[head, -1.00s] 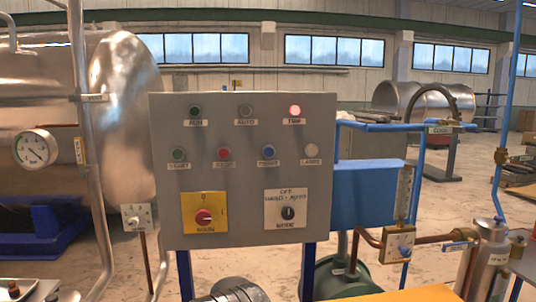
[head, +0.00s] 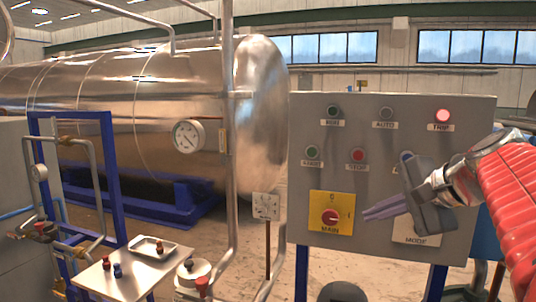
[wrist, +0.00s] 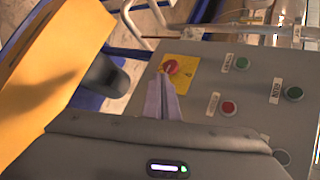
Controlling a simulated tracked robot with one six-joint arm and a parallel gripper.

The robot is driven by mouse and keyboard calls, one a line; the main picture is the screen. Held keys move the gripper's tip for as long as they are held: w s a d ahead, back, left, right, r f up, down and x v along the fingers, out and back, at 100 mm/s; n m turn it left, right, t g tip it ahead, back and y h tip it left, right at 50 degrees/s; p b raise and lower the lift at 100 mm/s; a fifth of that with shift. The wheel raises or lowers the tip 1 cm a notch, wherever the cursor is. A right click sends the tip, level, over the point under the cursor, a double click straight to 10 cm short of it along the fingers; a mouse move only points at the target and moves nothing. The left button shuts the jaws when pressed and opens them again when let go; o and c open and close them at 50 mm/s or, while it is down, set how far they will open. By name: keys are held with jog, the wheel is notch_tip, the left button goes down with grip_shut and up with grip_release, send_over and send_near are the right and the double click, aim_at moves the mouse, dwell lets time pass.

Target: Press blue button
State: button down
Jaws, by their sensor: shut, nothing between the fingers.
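The grey control panel (head: 300,230) stands right of centre in the head view. The blue button is not clearly seen now; my gripper covers its area, right of the red stop button (head: 358,155). My gripper (head: 368,214) is shut and empty, in front of the lower panel, its tips pointing left toward the red knob (head: 330,217) on the yellow plate. In the wrist view the shut fingers (wrist: 163,80) end near this knob (wrist: 170,67). I cannot tell whether they touch the panel.
A green start button (head: 312,151), a green lamp (head: 332,111) and a lit red trip lamp (head: 442,116) are on the panel. The mode plate (head: 415,238) is partly behind my gripper. A pipe with a gauge (head: 188,136) and a small table (head: 130,278) stand left.

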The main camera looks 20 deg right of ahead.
jog(key=s+d+r+m+t, duration=0.2)
jog(key=s+d+r+m, duration=0.1)
jog(key=d+r, duration=0.5)
jog(key=shift+d+r+h, duration=0.15)
jog(key=shift+r+h, duration=0.25)
jog(key=shift+r, duration=0.1)
jog(key=shift+w+d, duration=0.1)
jog(key=w+d, duration=0.4)
jog(key=w, duration=0.3)
jog(key=shift+d, duration=0.4)
jog(key=shift+w, duration=0.1)
dwell(1.4)
jog(key=shift+w+d, duration=0.2)
jog(key=shift+w+d, duration=0.3)
jog(key=shift+w, duration=0.05)
dwell(1.1)
jog(key=shift+s, duration=0.1)
jog(key=shift+s+a, duration=0.5)
jog(key=shift+s, duration=0.15)
